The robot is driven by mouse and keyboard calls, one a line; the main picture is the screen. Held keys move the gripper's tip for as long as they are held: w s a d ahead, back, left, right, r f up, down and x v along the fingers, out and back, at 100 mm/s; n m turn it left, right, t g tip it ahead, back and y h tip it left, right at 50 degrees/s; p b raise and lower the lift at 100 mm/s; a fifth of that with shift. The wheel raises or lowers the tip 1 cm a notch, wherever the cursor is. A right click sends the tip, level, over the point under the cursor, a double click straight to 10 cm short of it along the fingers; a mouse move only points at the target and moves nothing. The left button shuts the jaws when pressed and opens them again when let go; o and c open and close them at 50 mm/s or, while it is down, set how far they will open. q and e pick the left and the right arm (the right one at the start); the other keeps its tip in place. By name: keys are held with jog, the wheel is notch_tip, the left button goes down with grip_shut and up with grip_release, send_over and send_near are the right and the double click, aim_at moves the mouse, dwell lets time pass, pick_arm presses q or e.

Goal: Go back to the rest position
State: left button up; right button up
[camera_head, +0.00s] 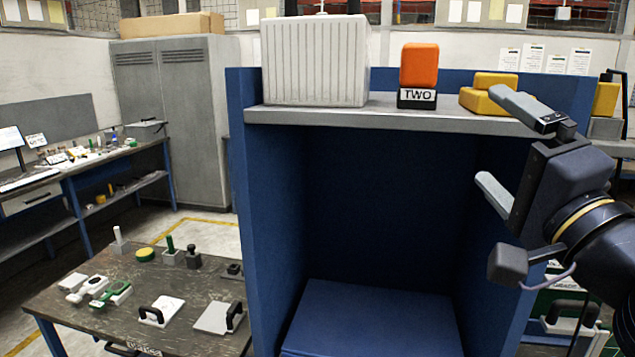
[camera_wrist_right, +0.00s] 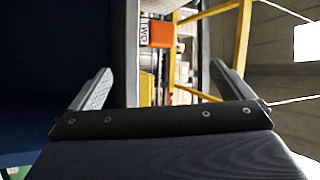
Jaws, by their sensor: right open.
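My right gripper (camera_head: 500,150) is in the right part of the head view, in front of the blue cabinet's right side. Its two grey fingers are spread wide, one above the other, with nothing between them. In the right wrist view the same gripper (camera_wrist_right: 158,88) shows its fingers far apart and empty. My left gripper is not seen in the head view.
A blue cabinet (camera_head: 265,200) stands ahead with an open bay. Its grey top shelf (camera_head: 385,116) holds a white ribbed box (camera_head: 315,60), an orange block (camera_head: 419,66) labelled TWO, and yellow blocks (camera_head: 490,92). A low table (camera_head: 60,300) with several small items stands at left.

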notch_tip(320, 180, down, 21)
jog(key=s+a+n+g+y, duration=0.1)
jog(key=s+a+n+g, duration=0.1)
jog(key=n+g, duration=0.5)
jog(key=s+f+n+g, duration=0.1)
jog(key=s+f+g, duration=0.2)
jog(key=f, duration=0.4)
jog(key=s+d+f+n+g+h+b, duration=0.1)
jog(key=s+f+g, duration=0.1)
jog(key=s+f, duration=0.3)
jog(key=s+f+n+g, duration=0.1)
jog(key=s+f+g, duration=0.2)
jog(key=f, duration=0.6)
jog(key=shift+s+d+f+n+g+h, duration=0.3)
jog(key=shift+s+d+h, duration=0.1)
jog(key=shift+s, duration=0.3)
